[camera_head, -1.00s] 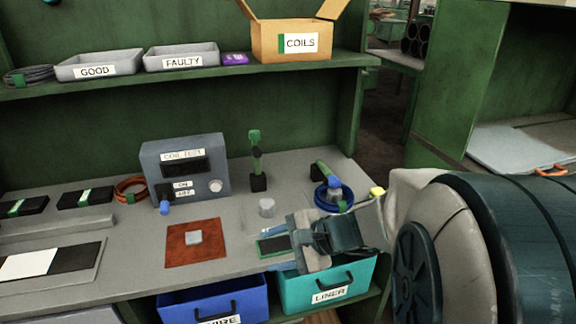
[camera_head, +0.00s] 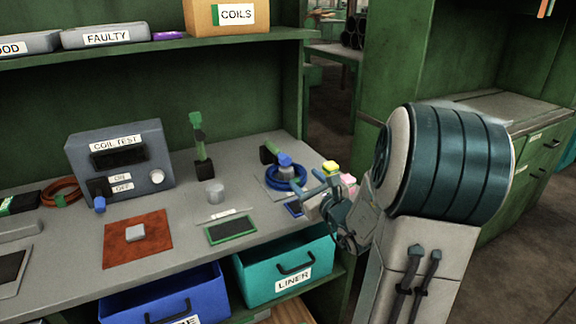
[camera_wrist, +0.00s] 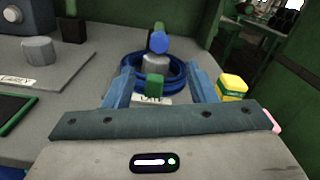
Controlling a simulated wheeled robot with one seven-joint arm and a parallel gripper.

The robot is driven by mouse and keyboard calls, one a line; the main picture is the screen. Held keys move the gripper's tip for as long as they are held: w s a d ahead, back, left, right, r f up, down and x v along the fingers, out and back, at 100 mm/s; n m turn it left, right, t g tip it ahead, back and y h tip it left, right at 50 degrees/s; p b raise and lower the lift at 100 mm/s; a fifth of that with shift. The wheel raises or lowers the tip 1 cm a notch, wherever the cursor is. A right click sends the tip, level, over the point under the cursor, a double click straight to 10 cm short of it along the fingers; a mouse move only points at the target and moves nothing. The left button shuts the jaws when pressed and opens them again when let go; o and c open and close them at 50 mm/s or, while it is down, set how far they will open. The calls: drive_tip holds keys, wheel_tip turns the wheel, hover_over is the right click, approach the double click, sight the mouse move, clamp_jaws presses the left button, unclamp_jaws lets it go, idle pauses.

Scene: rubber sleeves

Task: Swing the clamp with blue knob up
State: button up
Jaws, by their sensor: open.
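The clamp's blue knob (camera_head: 285,160) is over a grey post at the bench's right; its black arm (camera_head: 267,154) lies low behind it. In the wrist view the blue knob (camera_wrist: 159,43) is just above the grey post (camera_wrist: 156,64). A blue coil (camera_wrist: 177,75) with a green tag (camera_wrist: 155,85) lies around the post. My gripper (camera_head: 318,185) is open and empty, right of and nearer than the clamp. In the wrist view its fingers (camera_wrist: 160,73) frame the coil and post. The clamp's hinge is mostly hidden behind the knob there.
Another clamp with a green handle (camera_head: 196,130) stands upright beside a bare grey post (camera_head: 214,191). A yellow-topped block (camera_wrist: 231,86) is close to the right finger. The COIL TEST box (camera_head: 120,160) stands left. Teal LINER (camera_head: 285,270) and blue (camera_head: 165,300) bins hang below the bench edge.

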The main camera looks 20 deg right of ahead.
sight(287, 162)
drive_tip(key=w, duration=1)
drive_tip(key=shift+w+a+b, duration=0.25)
drive_tip(key=shift+w+b, duration=0.05)
drive_tip(key=shift+w, duration=0.1)
clamp_jaws()
